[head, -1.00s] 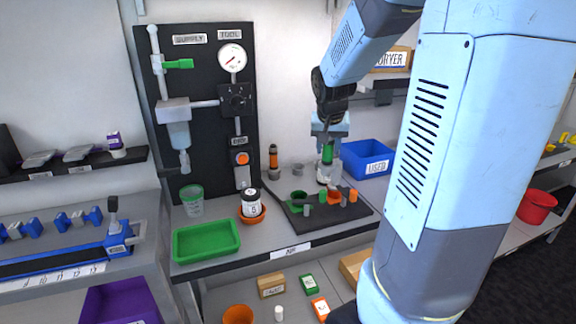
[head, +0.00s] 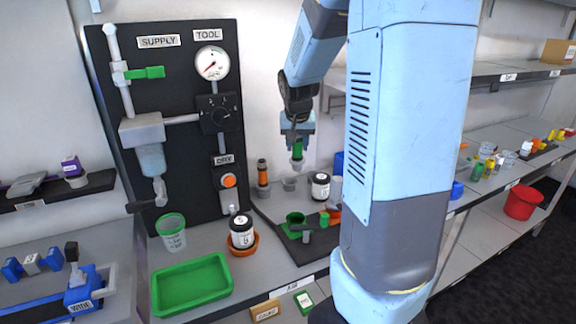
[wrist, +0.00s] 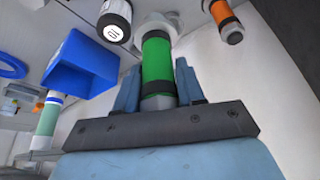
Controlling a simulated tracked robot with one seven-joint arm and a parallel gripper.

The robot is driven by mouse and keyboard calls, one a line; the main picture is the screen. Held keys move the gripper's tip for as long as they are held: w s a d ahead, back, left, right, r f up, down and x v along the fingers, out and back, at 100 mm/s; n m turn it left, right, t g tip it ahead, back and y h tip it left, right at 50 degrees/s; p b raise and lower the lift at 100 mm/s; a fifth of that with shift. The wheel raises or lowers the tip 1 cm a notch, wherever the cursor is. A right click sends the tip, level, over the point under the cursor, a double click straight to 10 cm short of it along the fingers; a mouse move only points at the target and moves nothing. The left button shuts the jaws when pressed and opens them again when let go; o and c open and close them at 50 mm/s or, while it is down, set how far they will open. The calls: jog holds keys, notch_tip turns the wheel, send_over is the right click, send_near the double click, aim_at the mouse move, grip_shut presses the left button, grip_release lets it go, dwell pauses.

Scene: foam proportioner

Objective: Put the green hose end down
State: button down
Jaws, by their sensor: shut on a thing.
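My gripper (head: 298,143) points down and is shut on the green hose end (head: 297,152). The hose end is a green cylinder with dark bands and a grey metal tip, held upright above the bench at the back. In the wrist view the green hose end (wrist: 157,62) sits between both fingers.
A black-lidded jar (head: 320,186) stands right of the grey holder. A dark tray (head: 300,250) with small parts lies in front. The blue bin (wrist: 78,62) is close by, mostly behind my arm in the head view. The black supply panel (head: 180,90) is at left.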

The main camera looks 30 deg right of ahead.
jog(key=w+d+f, duration=0.2)
jog(key=w+f, duration=0.7)
jog(key=f, duration=0.2)
jog(key=shift+w, duration=0.25)
jog(key=shift+f, duration=0.15)
jog(key=c, duration=0.7)
grip_release()
